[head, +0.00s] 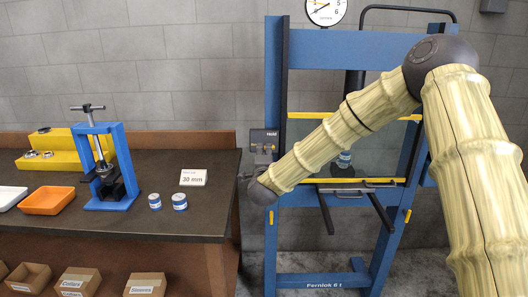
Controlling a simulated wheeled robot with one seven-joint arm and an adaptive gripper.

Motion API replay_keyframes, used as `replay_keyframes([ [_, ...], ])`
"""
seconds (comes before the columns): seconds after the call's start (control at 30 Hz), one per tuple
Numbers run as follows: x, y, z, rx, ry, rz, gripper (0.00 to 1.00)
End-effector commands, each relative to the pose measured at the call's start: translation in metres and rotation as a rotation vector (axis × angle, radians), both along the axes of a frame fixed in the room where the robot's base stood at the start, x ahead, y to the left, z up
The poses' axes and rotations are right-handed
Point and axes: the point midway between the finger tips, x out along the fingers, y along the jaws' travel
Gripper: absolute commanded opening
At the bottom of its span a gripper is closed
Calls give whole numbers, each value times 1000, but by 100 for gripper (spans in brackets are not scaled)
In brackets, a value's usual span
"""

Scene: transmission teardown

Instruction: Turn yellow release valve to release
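The blue press frame (277,235) stands at the right of the bench. A dark panel (259,135) reading "Hold" is on its left post. My gripper (264,152) is right at the lower part of this panel, small and grey in the view. Whether its fingers touch anything or are open or shut is too small to tell. I cannot make out the yellow release valve for sure; the gripper and wrist cover the area just below the panel. Small yellow pieces show lower on the left post (271,217) and on the right post (407,215).
A round gauge (326,11) tops the press. A small can-like part (344,160) is inside the frame. The dark bench (120,219) at left holds a small blue press (112,188), an orange tray (47,201), two small cans and a "30 mm" card (193,178). Boxes sit below.

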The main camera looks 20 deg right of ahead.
Motion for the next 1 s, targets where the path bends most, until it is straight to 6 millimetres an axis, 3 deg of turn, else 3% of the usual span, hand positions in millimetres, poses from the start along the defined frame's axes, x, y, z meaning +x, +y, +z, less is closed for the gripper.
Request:
replay_keyframes([
  [0.3, -55, 17, 0, 0, 1, 3, 34],
  [0.5, -75, 22, 0, 0, 1, 2, 34],
  [1.0, -81, 24, -4, -6, 8, 5, 34],
])
